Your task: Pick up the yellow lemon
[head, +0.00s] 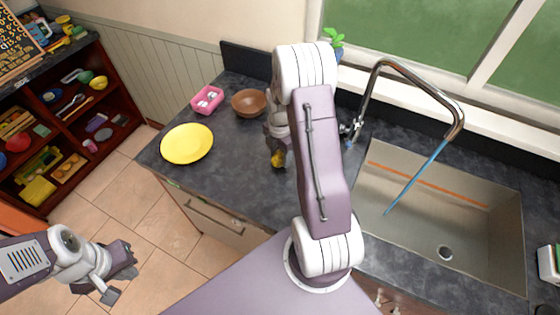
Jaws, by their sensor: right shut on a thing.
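The yellow lemon (278,159) shows as a small yellow patch at the fingers of my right gripper (279,150), over the dark counter left of the sink. My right gripper is shut on it. The fingers and arm hide most of the lemon and the gripper, so I cannot tell whether the lemon touches the counter. My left gripper (122,281) is at the lower left, over the tiled floor, with its fingers apart and nothing between them.
A yellow plate (187,143), a brown bowl (249,103) and a pink container (207,99) stand on the counter (233,157). A sink (430,215) with a tall faucet (385,68) is at the right. A shelf (108,82) with several items stands at the far left.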

